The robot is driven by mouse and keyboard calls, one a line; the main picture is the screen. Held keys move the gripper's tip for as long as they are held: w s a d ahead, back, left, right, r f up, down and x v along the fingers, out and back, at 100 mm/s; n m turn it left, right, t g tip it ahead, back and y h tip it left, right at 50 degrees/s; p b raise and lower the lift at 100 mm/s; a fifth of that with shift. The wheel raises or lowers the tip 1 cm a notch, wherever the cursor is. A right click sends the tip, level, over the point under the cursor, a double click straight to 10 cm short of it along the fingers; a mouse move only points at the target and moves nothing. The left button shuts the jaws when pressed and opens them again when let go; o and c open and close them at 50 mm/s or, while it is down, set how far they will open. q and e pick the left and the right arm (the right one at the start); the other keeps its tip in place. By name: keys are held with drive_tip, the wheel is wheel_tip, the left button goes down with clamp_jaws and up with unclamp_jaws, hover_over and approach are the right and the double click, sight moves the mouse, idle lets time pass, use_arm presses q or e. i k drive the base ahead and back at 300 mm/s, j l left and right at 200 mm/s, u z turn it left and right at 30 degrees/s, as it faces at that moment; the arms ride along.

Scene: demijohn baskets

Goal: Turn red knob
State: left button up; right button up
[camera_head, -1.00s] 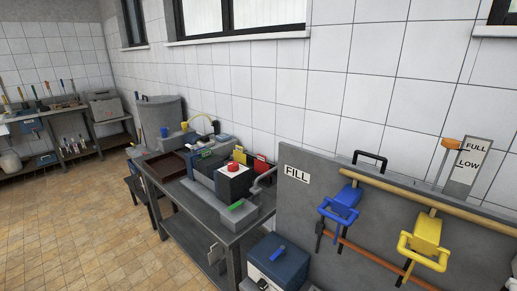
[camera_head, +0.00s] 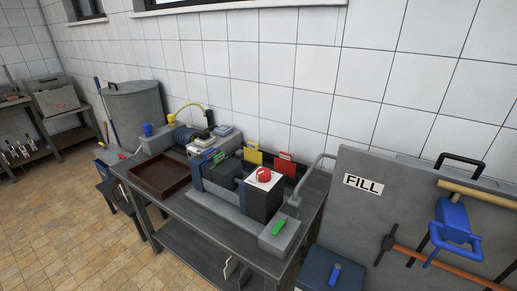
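The red knob (camera_head: 264,175) sits on the light top of a dark box-shaped unit (camera_head: 261,200) on the grey workbench. A white mark shows on or beside the knob. Nothing touches it. Neither of my grippers shows in the head view.
The workbench (camera_head: 166,208) also holds a brown tray (camera_head: 157,177), a green handle (camera_head: 279,226), and yellow (camera_head: 253,156) and red (camera_head: 285,167) tags behind the unit. A grey FILL panel (camera_head: 352,215) with a blue valve (camera_head: 452,222) stands at right. Tiled floor (camera_head: 70,240) is clear at left.

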sight(263, 174)
drive_tip(key=j+z, duration=0.5)
drive_tip(key=j, duration=1.35)
drive_tip(key=k, duration=0.05)
